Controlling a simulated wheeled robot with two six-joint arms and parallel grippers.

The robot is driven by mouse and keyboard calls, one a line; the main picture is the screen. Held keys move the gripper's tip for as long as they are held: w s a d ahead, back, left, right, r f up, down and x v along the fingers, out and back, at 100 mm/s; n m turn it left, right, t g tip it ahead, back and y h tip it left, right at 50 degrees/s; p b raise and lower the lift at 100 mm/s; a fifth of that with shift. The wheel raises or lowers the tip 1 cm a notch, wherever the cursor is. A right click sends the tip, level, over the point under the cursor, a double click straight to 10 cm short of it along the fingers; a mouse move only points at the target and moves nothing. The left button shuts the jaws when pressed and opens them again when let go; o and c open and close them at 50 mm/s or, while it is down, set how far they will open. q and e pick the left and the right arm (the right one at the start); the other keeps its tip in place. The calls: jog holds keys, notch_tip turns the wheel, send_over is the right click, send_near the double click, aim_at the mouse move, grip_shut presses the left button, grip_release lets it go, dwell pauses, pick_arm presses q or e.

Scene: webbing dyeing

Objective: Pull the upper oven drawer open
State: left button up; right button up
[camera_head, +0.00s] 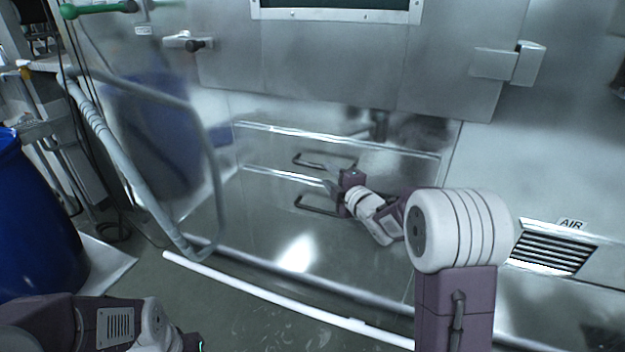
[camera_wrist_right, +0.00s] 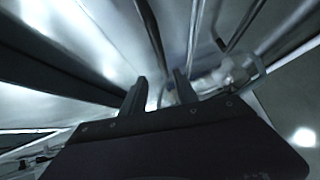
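The upper oven drawer (camera_head: 270,144) is a steel front low on the oven, with a dark U-shaped upper handle (camera_head: 316,153). A lower drawer (camera_head: 258,200) with a similar lower handle (camera_head: 318,211) sits beneath it. My right gripper (camera_head: 324,174) is at the drawer handles, its upper finger overlapping the upper handle in the head view. Its two fingers stand apart, also in the right wrist view (camera_wrist_right: 158,92). Dark bars run close to the fingertips there; I cannot tell whether one lies between them. My left arm shows at bottom left, its gripper out of view.
A grey tubular rail (camera_head: 207,145) stands left of the drawers. A blue barrel (camera_head: 35,225) is at the far left. A white floor strip (camera_head: 260,294) runs in front of the oven. An air vent (camera_head: 552,250) is at the right.

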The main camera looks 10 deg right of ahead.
aim_at(319, 168)
jog(key=x, duration=0.3)
jog(key=b+x, duration=0.1)
jog(key=x, duration=0.5)
jog(key=shift+w+d+f, duration=0.1)
jog(key=shift+d+f, duration=0.15)
jog(key=shift+f, duration=0.05)
grip_shut()
dwell(1.1)
